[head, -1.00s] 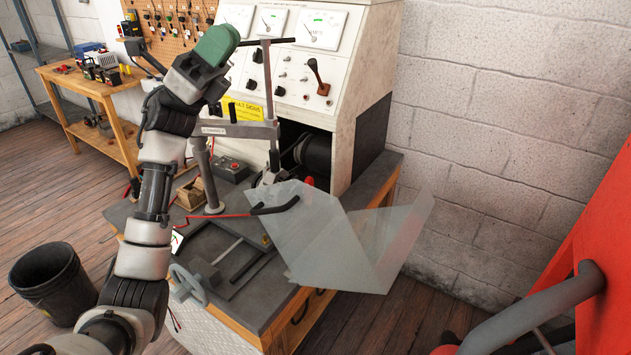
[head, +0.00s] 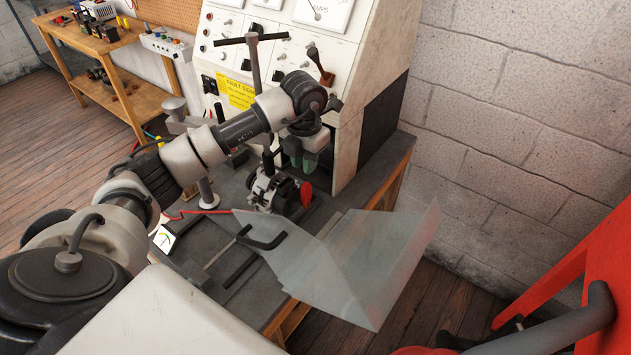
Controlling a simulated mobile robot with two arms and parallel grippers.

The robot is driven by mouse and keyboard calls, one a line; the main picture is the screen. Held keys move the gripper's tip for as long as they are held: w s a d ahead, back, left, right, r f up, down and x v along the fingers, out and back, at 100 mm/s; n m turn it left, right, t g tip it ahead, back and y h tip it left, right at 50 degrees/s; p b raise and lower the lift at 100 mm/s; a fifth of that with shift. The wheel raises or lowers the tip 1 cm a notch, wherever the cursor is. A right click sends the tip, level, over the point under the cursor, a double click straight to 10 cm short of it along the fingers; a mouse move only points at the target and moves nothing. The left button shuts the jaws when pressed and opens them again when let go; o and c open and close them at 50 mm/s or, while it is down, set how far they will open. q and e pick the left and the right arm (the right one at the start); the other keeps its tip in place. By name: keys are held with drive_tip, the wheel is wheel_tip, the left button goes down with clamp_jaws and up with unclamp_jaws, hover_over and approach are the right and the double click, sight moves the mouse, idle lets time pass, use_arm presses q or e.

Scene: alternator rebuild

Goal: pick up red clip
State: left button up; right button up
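A small red piece (head: 306,193), which may be the red clip, shows at the right side of the silver and black alternator (head: 272,190) on the bench. A red lead (head: 205,212) runs across the bench to the alternator's left. My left gripper (head: 303,155) points down with its green fingers just above and behind the alternator, apart from the red piece in the picture. The gap between its fingers is too small to judge. My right gripper is not in view.
A clear bent shield (head: 365,265) stands at the bench's front right, close to the alternator. The test panel (head: 285,60) rises behind. A meter (head: 165,240) lies at the left. A red frame (head: 585,270) fills the right edge.

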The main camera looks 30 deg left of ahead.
sight(306, 184)
use_arm(q)
drive_tip(key=f, duration=0.1)
drive_tip(key=f+p, duration=0.1)
drive_tip(key=f, duration=0.1)
drive_tip(key=shift+s+d+f, duration=0.15)
drive_tip(key=shift+s+f, duration=0.1)
drive_tip(key=shift+s, duration=0.1)
drive_tip(key=shift+w+f, duration=0.1)
drive_tip(key=shift+f, duration=0.2)
drive_tip(key=shift+w+f+p, duration=0.1)
drive_tip(key=shift+f+p, duration=0.15)
drive_tip(key=shift+p, duration=0.15)
wheel_tip(306, 184, down, 4)
drive_tip(key=p, duration=0.2)
drive_tip(key=shift+f+p, duration=0.1)
drive_tip(key=shift+p, duration=0.2)
drive_tip(key=shift+f, duration=0.25)
drive_tip(key=shift+w+f, duration=0.1)
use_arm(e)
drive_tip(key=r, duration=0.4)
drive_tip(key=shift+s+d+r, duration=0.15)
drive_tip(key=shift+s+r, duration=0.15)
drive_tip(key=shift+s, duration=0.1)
use_arm(q)
drive_tip(key=c, duration=0.3)
